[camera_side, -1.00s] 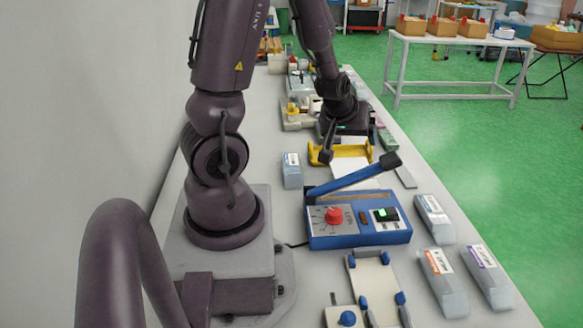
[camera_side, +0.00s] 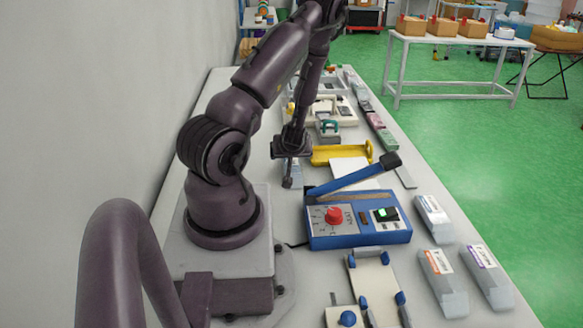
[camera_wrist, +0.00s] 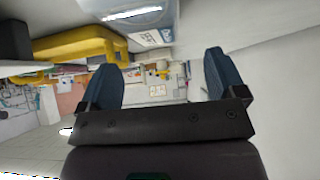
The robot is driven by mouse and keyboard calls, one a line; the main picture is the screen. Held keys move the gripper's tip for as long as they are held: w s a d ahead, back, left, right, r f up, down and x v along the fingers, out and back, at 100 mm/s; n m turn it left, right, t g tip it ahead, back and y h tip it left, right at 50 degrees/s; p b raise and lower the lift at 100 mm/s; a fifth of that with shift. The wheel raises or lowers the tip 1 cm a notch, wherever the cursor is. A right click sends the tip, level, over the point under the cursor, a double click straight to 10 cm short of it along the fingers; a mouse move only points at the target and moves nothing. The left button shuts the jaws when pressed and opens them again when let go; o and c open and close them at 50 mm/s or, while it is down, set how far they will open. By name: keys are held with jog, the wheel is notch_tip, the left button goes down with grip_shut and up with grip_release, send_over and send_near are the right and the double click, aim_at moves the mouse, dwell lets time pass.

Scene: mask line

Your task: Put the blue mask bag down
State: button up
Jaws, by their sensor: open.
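The pale blue mask bag (camera_side: 296,172) stands on the bench left of the yellow holder, partly hidden behind my gripper in the side view. In the wrist view, a pale bag with a white and blue label (camera_wrist: 130,25) fills the top, beyond the fingertips. My gripper (camera_side: 288,184) is at the bag in the side view. In the wrist view my gripper (camera_wrist: 160,72) shows its two dark blue fingers wide apart with nothing between them. I cannot tell whether a finger touches the bag.
The yellow holder (camera_side: 342,153) is just right of my gripper. A blue sealer (camera_side: 358,232) with a raised lever (camera_side: 350,178) stands in front. Several grey bags (camera_side: 442,282) lie along the right edge. A cream fixture (camera_side: 376,285) is nearest the camera.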

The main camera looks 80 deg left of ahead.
jog(key=x, duration=0.5)
jog(key=shift+w+f, duration=0.2)
jog(key=shift+f, duration=0.05)
jog(key=c, duration=1.1)
jog(key=shift+o, duration=0.2)
jog(key=shift+r, duration=0.15)
